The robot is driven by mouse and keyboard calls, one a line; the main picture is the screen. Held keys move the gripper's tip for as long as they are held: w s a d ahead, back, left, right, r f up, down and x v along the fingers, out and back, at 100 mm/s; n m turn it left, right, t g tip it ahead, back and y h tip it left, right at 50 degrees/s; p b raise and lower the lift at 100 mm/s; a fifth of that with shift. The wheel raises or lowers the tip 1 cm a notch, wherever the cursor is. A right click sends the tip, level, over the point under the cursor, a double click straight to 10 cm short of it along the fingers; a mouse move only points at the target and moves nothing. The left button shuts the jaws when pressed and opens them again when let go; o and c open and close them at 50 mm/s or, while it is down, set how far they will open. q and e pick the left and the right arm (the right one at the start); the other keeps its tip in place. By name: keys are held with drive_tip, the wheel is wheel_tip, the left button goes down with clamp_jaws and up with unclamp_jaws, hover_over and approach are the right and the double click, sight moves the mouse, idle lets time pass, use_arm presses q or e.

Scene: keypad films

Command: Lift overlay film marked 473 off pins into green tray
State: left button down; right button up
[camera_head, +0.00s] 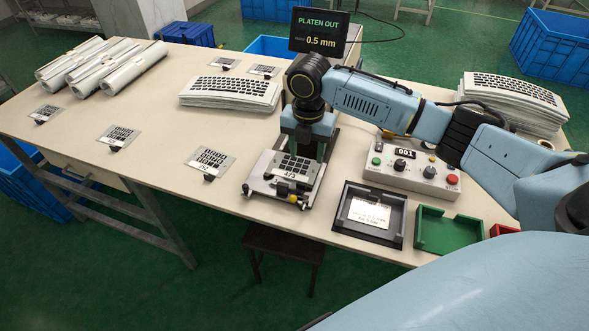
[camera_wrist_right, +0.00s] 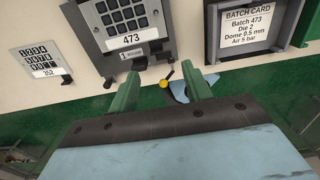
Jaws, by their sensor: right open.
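The overlay film marked 473 (camera_head: 293,167), a grey sheet with dark key squares, lies on the press fixture (camera_head: 262,188) near the table's front edge. The wrist view shows its 473 label and keys (camera_wrist_right: 128,14) beyond the fingers. I cannot make out the pins. My right gripper (camera_head: 308,150) is over the back of the fixture; in the wrist view its green fingers (camera_wrist_right: 160,84) are apart with nothing held between them. The green tray (camera_head: 447,232) is empty, at the front edge right of the fixture. My left gripper is not in view.
A black tray (camera_head: 341,221) holding a batch card (camera_head: 369,214) stands between fixture and green tray, with a red tray (camera_head: 502,230) beyond. A control box (camera_head: 412,176) is behind. Other films, such as 252 (camera_head: 210,160), lie left; film stacks (camera_head: 232,91) stand farther back.

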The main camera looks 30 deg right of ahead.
hover_over(301, 187)
drive_tip(key=d, duration=0.1)
drive_tip(key=f, duration=0.5)
drive_tip(key=shift+w+d+f, duration=0.15)
drive_tip(key=shift+d+f, duration=0.05)
drive_tip(key=shift+w+a+f+b, duration=0.1)
drive_tip(key=shift+a+f+b, duration=0.05)
drive_tip(key=shift+f, duration=0.75)
drive_tip(key=shift+s+a+f+b, duration=0.1)
drive_tip(key=shift+a+f+b, duration=0.1)
drive_tip(key=shift+f, duration=0.7)
drive_tip(key=shift+w+a+f+b, duration=0.1)
drive_tip(key=shift+a+f, duration=0.05)
drive_tip(key=shift+f, duration=0.75)
drive_tip(key=shift+c, duration=0.3)
clamp_jaws()
